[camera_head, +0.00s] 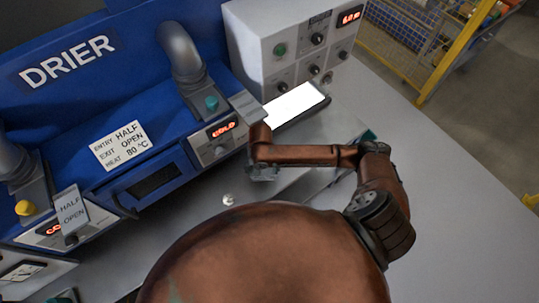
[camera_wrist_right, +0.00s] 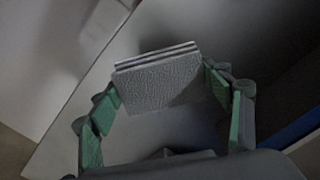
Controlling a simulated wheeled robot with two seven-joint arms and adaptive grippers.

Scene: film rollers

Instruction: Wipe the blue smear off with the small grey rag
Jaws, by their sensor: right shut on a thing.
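The small grey rag (camera_wrist_right: 158,80) shows in the right wrist view as a folded, textured pad in layers. My right gripper (camera_wrist_right: 163,82) is shut on it, with a green-padded finger at each side. In the head view my right gripper (camera_head: 263,172) is low at the end of the brown arm, in front of the blue drier and over the grey surface. The arm hides most of it, and I cannot tell whether the rag touches the surface. I cannot make out the blue smear in either view. My left gripper is not in view.
The blue drier (camera_head: 62,118) with labels and a red display stands behind and left. A grey control box (camera_head: 262,47) and a bright white panel (camera_head: 296,104) are behind the gripper. A small round knob (camera_head: 228,199) is nearby. Grey surface (camera_head: 455,215) is clear at right.

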